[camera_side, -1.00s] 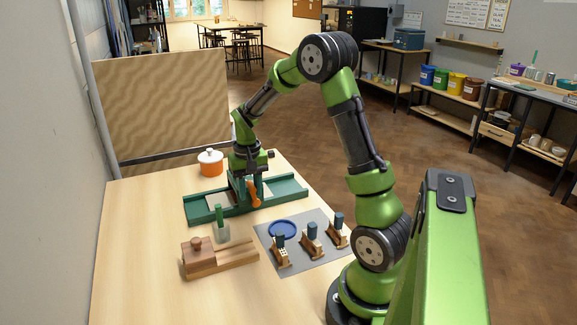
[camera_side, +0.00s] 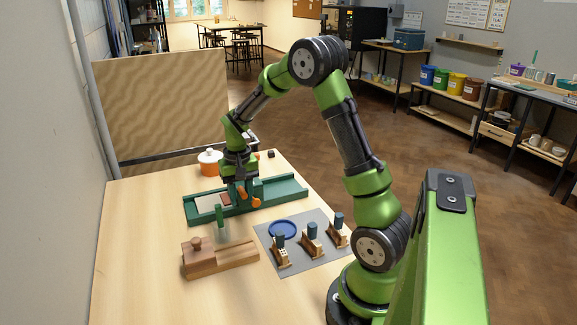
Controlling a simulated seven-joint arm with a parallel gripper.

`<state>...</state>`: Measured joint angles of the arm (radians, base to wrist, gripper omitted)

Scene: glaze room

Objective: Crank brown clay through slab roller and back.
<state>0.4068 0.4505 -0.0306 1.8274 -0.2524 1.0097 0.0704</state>
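The slab roller (camera_side: 284,191) is a long green tray bed with raised side rails, lying across the table. An orange crank part (camera_side: 255,202) shows at its middle, on the near side. A pale sheet (camera_side: 206,203) lies in the left part of the bed. A small reddish-brown patch (camera_side: 226,198), which looks like the clay, shows at the sheet's right, partly hidden. My gripper (camera_side: 241,192) points down at the crank, over the middle of the roller. Its fingers are small and dark against the crank, so their grip does not show clearly.
An orange pot with a white lid (camera_side: 209,162) stands behind the roller. In front are a green-handled tool in a clear cup (camera_side: 221,220), a wooden block with knob (camera_side: 198,258), and a grey mat (camera_side: 291,255) with a blue ring (camera_side: 284,230) and several wooden stands. The left front table is clear.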

